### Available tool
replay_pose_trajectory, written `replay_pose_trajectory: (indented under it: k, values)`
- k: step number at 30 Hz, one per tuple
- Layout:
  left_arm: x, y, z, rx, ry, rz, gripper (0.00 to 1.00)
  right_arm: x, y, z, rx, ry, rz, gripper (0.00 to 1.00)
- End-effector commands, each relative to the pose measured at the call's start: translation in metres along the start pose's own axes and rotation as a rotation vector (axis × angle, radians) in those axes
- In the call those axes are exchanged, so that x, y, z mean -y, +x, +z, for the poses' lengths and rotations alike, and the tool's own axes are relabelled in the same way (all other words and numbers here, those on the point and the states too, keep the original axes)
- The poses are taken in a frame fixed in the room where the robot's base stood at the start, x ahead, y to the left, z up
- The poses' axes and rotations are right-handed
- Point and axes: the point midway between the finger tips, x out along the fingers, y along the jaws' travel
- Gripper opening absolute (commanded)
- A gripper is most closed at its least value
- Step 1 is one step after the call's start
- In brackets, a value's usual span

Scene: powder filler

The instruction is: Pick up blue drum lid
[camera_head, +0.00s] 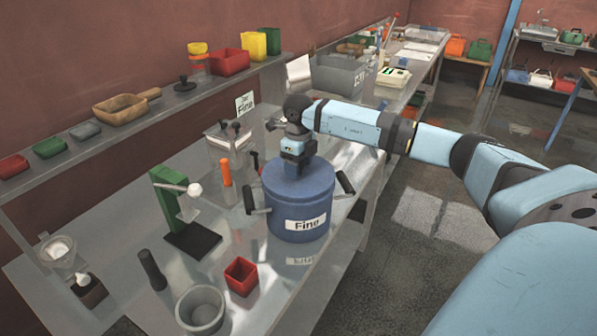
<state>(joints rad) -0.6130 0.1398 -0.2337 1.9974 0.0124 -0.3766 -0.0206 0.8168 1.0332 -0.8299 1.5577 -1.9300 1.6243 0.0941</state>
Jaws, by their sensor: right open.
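The blue drum (299,210) stands upright on the metal bench, with a white label reading "Fine" and a dark handle on each side. Its blue lid (318,174) is on top. My right gripper (296,172) points down over the middle of the lid and is open. Its fingertips are small and dark here, and whatever lies between them is hidden, so I cannot tell whether they touch the lid. My left gripper is not in view.
A green stand with a black base (192,240), a red square cup (241,276) and a grey bowl (200,309) stand left of the drum. A shelf with scoops and trays runs along the wall.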

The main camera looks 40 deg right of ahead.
Motion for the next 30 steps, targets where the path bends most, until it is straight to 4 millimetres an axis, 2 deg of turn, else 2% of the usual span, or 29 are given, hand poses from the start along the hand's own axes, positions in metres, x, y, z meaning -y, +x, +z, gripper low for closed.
replay_pose_trajectory:
  k: [7,8,15,24,30]
  values:
    - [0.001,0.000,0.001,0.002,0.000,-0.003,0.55,0.000,0.004,0.000,0.000,0.000,0.000,0.63]
    - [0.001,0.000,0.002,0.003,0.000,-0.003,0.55,0.000,0.003,0.000,0.000,0.000,0.000,0.60]
    - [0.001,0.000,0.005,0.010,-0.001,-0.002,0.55,0.000,0.003,0.000,0.000,0.000,0.000,0.07]
    - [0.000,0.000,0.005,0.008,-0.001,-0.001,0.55,0.000,0.002,0.000,0.001,0.000,0.000,0.07]
    - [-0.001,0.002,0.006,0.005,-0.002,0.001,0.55,0.001,-0.013,0.001,0.002,0.001,-0.002,0.07]
